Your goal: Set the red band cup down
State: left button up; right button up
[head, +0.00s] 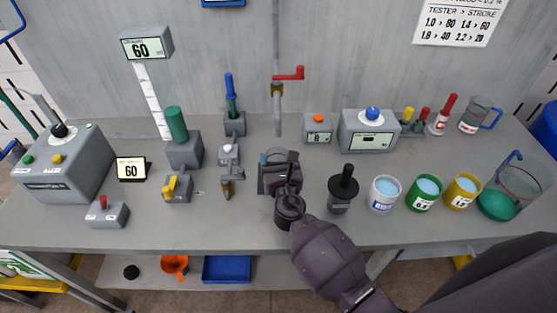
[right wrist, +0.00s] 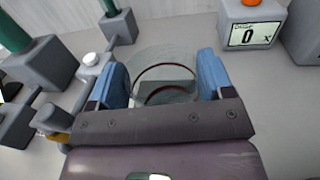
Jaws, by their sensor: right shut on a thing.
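My right gripper (head: 277,165) reaches over the middle of the grey bench, below the red-handled tap. In the right wrist view its two blue fingers (right wrist: 163,82) are shut on the sides of a clear cup (right wrist: 163,58) with a thin dark red band. The cup appears empty. The gripper body hides most of the cup in the head view and its near side in the wrist view. I cannot tell whether its base touches the bench. My left gripper is not in view.
A small grey stand with a brass nozzle (head: 227,188) is close on the left. A grey box reading 0 (head: 318,129) is behind right. A black-handled tamper (head: 343,187) and several labelled cups, including a blue-filled white one (head: 384,195), stand to the right.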

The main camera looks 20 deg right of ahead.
jog(key=o, duration=0.9)
jog(key=shift+f, duration=0.15)
jog(key=shift+c, duration=0.2)
jog(key=o, duration=0.4)
jog(key=shift+o, duration=0.2)
jog(key=shift+r, duration=0.2)
jog(key=s, duration=0.3)
jog(key=s+a, duration=0.1)
jog(key=s, duration=0.7)
jog(key=shift+a, duration=0.3)
jog(key=shift+s, duration=0.45)
jog(key=shift+a, duration=0.1)
